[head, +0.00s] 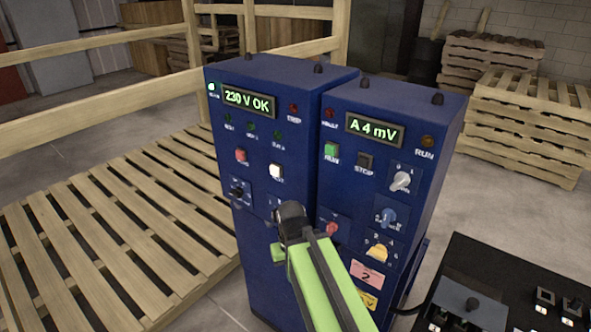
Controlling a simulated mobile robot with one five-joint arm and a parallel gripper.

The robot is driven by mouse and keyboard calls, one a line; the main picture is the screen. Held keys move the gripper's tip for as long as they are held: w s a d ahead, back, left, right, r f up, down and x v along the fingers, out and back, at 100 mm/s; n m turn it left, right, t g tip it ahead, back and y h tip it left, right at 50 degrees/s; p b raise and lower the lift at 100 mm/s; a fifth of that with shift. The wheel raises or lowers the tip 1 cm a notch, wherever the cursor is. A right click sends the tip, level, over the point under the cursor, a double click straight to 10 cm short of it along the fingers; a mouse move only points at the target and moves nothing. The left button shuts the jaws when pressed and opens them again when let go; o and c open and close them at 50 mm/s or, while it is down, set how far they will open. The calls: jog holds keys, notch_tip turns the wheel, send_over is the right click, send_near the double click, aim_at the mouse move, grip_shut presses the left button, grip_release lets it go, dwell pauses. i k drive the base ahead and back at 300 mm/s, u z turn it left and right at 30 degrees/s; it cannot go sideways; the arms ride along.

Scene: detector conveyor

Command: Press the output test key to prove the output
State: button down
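A blue cabinet shows a lit display (248,100) reading "230 V OK". Below it are a red key (241,155) and a white key (277,171). The white key's small label is too blurred to read for certain, so I cannot tell if it is the output test key. My gripper (289,212), at the end of my green arm, is in front of the cabinets, below the white key in the picture. It hides part of the lower panel. I cannot see its fingers clearly or tell whether it touches the panel.
A second blue cabinet at right has a display (374,131) reading "A 4 mV", a green RUN key (331,150), a dark STOP key (364,162) and several knobs. A black control box (500,280) is at the lower right. Wooden slats (110,235) fill the left.

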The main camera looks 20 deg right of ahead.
aim_at(275, 171)
jog(key=z, duration=0.2)
jog(key=k, duration=1.85)
jog(key=u, duration=1.35)
jog(key=i, duration=1.7)
jog(key=u, duration=0.05)
